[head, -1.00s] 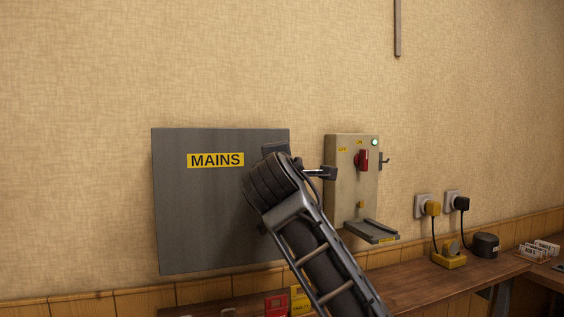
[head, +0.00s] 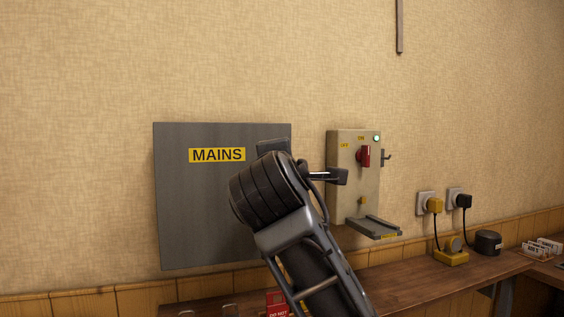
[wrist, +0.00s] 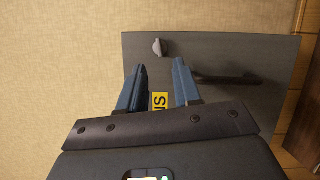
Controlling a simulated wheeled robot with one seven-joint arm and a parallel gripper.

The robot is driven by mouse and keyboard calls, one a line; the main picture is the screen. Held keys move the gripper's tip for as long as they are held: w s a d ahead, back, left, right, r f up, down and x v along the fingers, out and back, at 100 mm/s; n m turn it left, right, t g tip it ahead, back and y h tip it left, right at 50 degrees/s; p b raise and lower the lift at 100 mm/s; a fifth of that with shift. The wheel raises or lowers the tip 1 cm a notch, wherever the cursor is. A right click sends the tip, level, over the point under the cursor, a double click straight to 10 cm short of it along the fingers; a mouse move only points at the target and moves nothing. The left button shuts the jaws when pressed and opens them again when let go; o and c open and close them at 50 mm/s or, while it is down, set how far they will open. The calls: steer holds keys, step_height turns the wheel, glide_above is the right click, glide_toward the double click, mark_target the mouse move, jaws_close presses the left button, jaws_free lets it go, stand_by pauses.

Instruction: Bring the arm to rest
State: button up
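My arm reaches up from the bottom of the head view, across the lower right of the grey MAINS panel (head: 205,205). My gripper (wrist: 160,66) is open and empty in the wrist view, its two blue fingers apart. The MAINS panel (wrist: 220,60) lies beyond the fingers, with part of its yellow label (wrist: 159,101) between them. In the head view the fingers cannot be made out clearly. A beige switch box (head: 345,205) hangs right of my arm, with a red rotary handle (head: 364,156) and a lit green lamp (head: 376,138).
A wooden bench (head: 415,277) runs along the wall below. Two plugs, one yellow (head: 435,205) and one black (head: 463,200), sit in wall sockets. A red sign (head: 277,304) stands low by my arm. The wall above is mostly clear.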

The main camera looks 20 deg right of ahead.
steer(key=shift+f, duration=0.1)
steer(key=s+a+f+m+y, duration=0.1)
steer(key=s+f+y, duration=0.15)
steer(key=f, duration=0.85)
steer(key=s+a+f+m+y, duration=0.15)
steer(key=s+f, duration=0.25)
steer(key=f, duration=0.6)
steer(key=s+f+m+g+y, duration=0.2)
steer(key=s+f+m+y, duration=0.1)
steer(key=s+f, duration=0.95)
steer(key=s+d+f+m, duration=0.15)
steer(key=s+f, duration=0.25)
steer(key=s, duration=0.5)
steer(key=s+f+m, duration=0.3)
steer(key=s, duration=0.6)
steer(key=s+d+r+m, duration=0.2)
steer(key=s, duration=0.6)
steer(key=s+d+r+m, duration=0.2)
steer(key=s+m, duration=0.1)
steer(key=s, duration=0.6)
steer(key=shift+d+r+g, duration=0.15)
steer(key=shift+g, duration=0.15)
steer(key=shift+o, duration=0.4)
steer(key=shift+s, duration=0.1)
